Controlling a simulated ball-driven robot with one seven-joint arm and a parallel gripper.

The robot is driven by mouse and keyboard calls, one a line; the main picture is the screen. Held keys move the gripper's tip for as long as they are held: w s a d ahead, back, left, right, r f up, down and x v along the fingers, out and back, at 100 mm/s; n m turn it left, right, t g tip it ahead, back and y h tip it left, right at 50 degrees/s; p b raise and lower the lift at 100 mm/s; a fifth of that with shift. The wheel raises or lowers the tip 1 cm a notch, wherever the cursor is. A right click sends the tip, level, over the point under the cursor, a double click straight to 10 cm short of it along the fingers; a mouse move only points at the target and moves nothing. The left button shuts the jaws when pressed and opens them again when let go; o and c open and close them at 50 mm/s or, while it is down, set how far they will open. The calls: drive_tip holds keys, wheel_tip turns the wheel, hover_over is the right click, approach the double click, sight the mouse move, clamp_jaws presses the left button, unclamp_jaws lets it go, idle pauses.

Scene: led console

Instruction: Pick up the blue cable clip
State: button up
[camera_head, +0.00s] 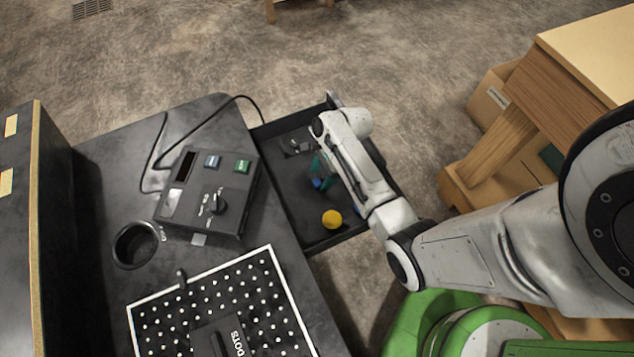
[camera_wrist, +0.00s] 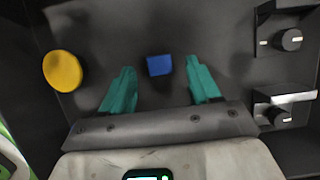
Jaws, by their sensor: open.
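The blue cable clip (camera_wrist: 159,65) is a small blue block on the dark floor of the open drawer (camera_head: 293,210). In the wrist view it lies between and slightly beyond the teal fingertips of my gripper (camera_wrist: 160,82), with clear space on both sides. My gripper is open and empty. In the head view my gripper (camera_head: 320,168) hangs over the drawer, and a bit of the blue clip (camera_head: 317,184) shows beside the teal fingers. My arm hides part of the drawer.
A yellow disc (camera_head: 331,219) lies in the drawer, left of the fingers in the wrist view (camera_wrist: 62,71). Dark pieces with knobs (camera_wrist: 288,40) are at the right there. The drawer walls surround these. The console box (camera_head: 210,192) stands on the desk (camera_head: 110,165) to the left.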

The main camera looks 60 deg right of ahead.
drive_tip(key=shift+x, duration=1.1)
drive_tip(key=c, duration=1.1)
drive_tip(key=shift+r, duration=0.1)
